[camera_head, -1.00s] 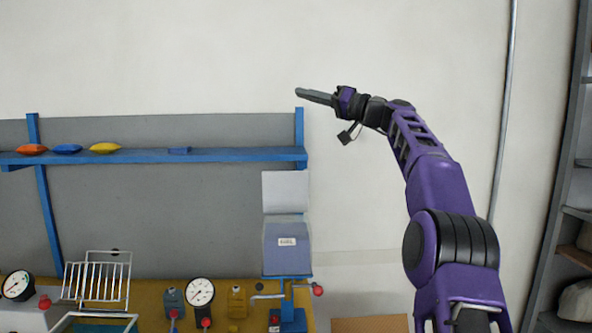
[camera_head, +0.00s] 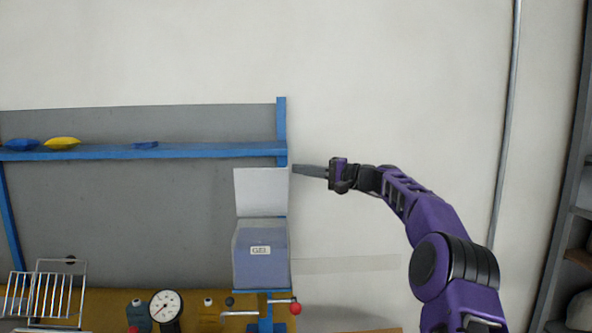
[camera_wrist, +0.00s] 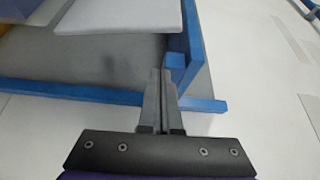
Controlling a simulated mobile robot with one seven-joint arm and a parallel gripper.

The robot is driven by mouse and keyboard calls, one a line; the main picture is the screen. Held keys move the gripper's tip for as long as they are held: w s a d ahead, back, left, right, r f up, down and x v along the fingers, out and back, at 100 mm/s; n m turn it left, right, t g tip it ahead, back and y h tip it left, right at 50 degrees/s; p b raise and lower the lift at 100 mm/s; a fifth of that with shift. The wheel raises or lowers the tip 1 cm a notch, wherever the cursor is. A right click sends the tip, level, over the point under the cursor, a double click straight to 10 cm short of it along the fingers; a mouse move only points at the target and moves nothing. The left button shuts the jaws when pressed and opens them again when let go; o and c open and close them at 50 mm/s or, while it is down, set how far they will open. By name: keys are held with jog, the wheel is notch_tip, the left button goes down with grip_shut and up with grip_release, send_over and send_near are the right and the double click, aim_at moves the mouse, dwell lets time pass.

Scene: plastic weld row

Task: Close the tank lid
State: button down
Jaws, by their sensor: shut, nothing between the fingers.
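The tank (camera_head: 260,265) is a translucent blue-grey box with a white label, standing on a blue stand in the head view. Its lid (camera_head: 260,192) is a pale grey panel standing upright, open, at the tank's back edge. In the wrist view the lid (camera_wrist: 118,14) shows at the top left as a white panel, with part of the tank (camera_wrist: 70,8) at the upper edge. My gripper (camera_head: 295,168) is shut and empty, just right of the lid's upper right corner in the picture. Its fingers (camera_wrist: 162,75) point up in the wrist view, apart from the lid there.
A blue shelf (camera_head: 180,152) with a blue post (camera_head: 281,120) runs behind the lid, close to my fingertips. A lever with a red knob (camera_head: 295,308) sits below the tank. A dial gauge (camera_head: 166,306) and wire rack (camera_head: 45,293) stand left. Wall space right is clear.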

aim_at(272, 171)
jog(key=shift+a+p, duration=0.8)
jog(key=shift+a, duration=3.25)
jog(key=shift+f+b, duration=0.1)
jog(key=shift+b, duration=0.4)
